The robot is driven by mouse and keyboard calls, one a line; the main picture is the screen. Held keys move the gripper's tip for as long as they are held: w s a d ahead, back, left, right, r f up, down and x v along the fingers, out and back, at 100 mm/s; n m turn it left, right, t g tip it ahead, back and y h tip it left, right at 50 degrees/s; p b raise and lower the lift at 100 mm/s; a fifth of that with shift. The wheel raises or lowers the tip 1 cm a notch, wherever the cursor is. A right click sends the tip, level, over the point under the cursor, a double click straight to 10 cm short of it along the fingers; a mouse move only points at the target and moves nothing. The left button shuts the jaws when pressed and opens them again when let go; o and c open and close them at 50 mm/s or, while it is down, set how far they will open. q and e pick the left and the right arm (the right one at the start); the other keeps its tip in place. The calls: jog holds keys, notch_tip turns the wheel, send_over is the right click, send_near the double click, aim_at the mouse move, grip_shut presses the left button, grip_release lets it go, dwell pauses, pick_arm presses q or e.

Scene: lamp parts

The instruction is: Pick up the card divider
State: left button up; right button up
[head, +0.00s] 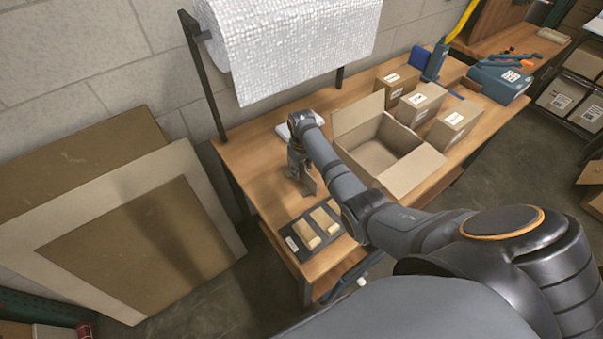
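My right gripper (300,173) points down over the left part of the wooden workbench, just behind a dark tray (291,246). A small flat grey-brown piece shows right at its fingertips; I cannot tell whether it is the card divider or part of the gripper. The fingers are too small and dark to show whether they are open or shut. I cannot tell whether either is the card divider. My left gripper is not in view.
An open cardboard box (413,171) stands right of my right forearm, with several small closed boxes behind it. A white item (290,131) lies behind the gripper. A bubble-wrap roll (290,45) hangs above the bench's back edge. Large cardboard sheets (130,245) lean at the left.

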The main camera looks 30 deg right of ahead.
grip_shut()
jog(key=shift+r, duration=0.15)
